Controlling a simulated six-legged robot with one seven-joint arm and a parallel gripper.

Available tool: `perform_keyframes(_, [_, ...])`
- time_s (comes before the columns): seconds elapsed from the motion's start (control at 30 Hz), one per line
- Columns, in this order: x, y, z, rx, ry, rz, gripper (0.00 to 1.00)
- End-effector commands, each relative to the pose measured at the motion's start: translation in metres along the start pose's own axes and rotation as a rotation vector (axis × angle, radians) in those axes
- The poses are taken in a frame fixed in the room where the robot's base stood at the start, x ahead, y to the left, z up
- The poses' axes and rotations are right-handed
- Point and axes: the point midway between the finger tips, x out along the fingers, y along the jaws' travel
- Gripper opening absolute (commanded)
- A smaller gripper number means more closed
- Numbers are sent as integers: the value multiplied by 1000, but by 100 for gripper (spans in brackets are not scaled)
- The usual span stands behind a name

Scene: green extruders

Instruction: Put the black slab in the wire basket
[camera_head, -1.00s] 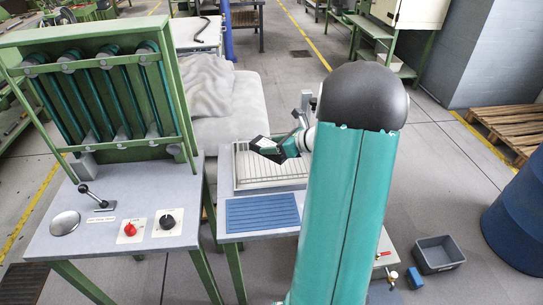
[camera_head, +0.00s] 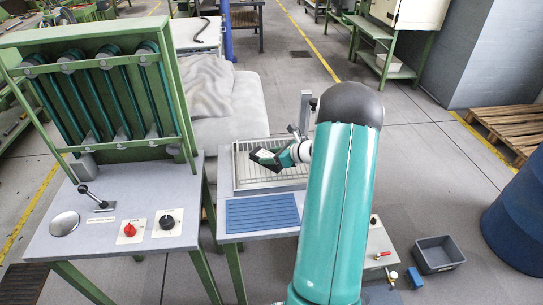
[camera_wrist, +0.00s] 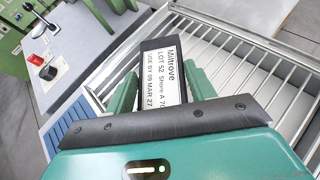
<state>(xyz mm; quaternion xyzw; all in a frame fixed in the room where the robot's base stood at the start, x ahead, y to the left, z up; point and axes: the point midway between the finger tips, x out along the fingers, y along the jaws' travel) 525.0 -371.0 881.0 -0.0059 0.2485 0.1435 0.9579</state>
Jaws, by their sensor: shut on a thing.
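The black slab (camera_wrist: 149,62) has a white printed label and sits between the two green fingers of my gripper (camera_wrist: 160,92) in the wrist view. My gripper is shut on it. In the head view my gripper (camera_head: 268,158) is over the wire basket (camera_head: 240,178), with the slab's pale label partly showing. The wire basket (camera_wrist: 226,47) also spreads behind and to the right of the slab in the wrist view, its wire bars and rim visible. The slab appears held above the basket floor; the exact height cannot be told. My arm hides the basket's right end in the head view.
A blue ribbed mat (camera_head: 262,213) lies on the table in front of the basket. A green-framed panel desk (camera_head: 120,225) with a lever and knobs stands at left. A grey upright post (camera_head: 305,110) stands behind the basket. A grey bin (camera_head: 438,254) is on the floor at right.

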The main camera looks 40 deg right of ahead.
Motion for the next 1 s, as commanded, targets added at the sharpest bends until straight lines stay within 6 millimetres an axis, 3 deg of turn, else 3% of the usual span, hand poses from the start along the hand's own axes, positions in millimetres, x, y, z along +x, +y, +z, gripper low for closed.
perform_keyframes(0.1, [2,0,-3,1,0,0,8])
perform_keyframes(0.13, [1,0,-3,1,0,0,60])
perform_keyframes(0.23, [1,0,-3,1,0,0,76])
perform_keyframes(0.63, [-6,-1,0,0,0,-2,76])
perform_keyframes(1.0, [-80,-1,1,0,0,-3,76])
